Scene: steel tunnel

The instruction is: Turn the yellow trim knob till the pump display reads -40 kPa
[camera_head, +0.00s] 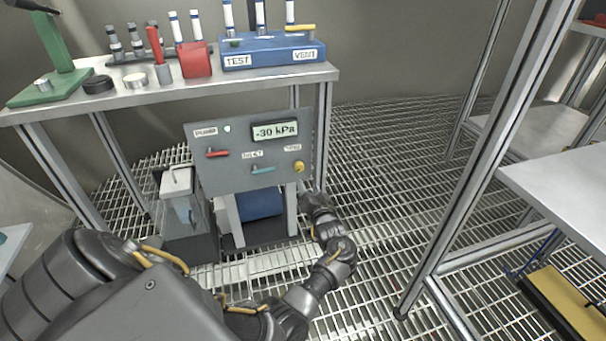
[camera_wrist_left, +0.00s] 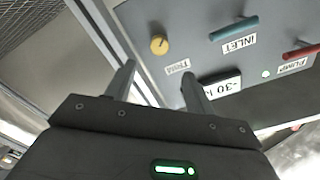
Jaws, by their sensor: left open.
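The yellow trim knob (camera_head: 299,166) sits at the lower right of the grey pump panel (camera_head: 225,160), under a small label. The pump display (camera_head: 275,131) reads -30 kPa. My left gripper (camera_head: 307,188) is just below the knob in the head view, with its fingers mostly hidden by the wrist. In the left wrist view, the gripper (camera_wrist_left: 159,69) is open and empty. The knob (camera_wrist_left: 158,45) shows beyond and between its two fingertips, apart from them. The right finger covers part of the display (camera_wrist_left: 228,84). My right gripper is not in view.
A red pump lever (camera_head: 217,153) and a teal inlet lever (camera_head: 262,170) are also on the panel. Behind it is a steel bench (camera_head: 150,95) bearing a blue TEST/VENT block (camera_head: 268,52). A metal rack (camera_head: 455,180) stands at right; grating floor lies between.

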